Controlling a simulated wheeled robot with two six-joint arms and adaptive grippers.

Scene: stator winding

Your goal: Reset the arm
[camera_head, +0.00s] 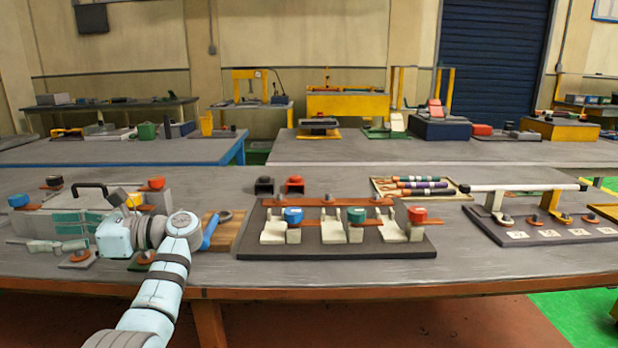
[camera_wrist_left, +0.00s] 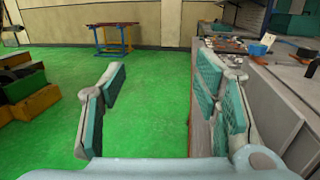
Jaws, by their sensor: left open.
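My left arm (camera_head: 162,283) is light blue and grey and reaches in from the bottom left of the head view, over the near table. Its left gripper (camera_head: 48,232) points to the left, in front of a fixture with a black handle. The gripper is open, with its two teal-padded fingers apart. In the left wrist view the same gripper (camera_wrist_left: 158,90) shows wide open, with green floor behind it and nothing between the fingers. My right arm and gripper are not in view.
The near table (camera_head: 330,270) bears a dark base plate (camera_head: 335,245) with white stands and coloured caps. In the wrist view, the table side (camera_wrist_left: 285,115) is right of the fingers; green floor (camera_wrist_left: 155,125) is open.

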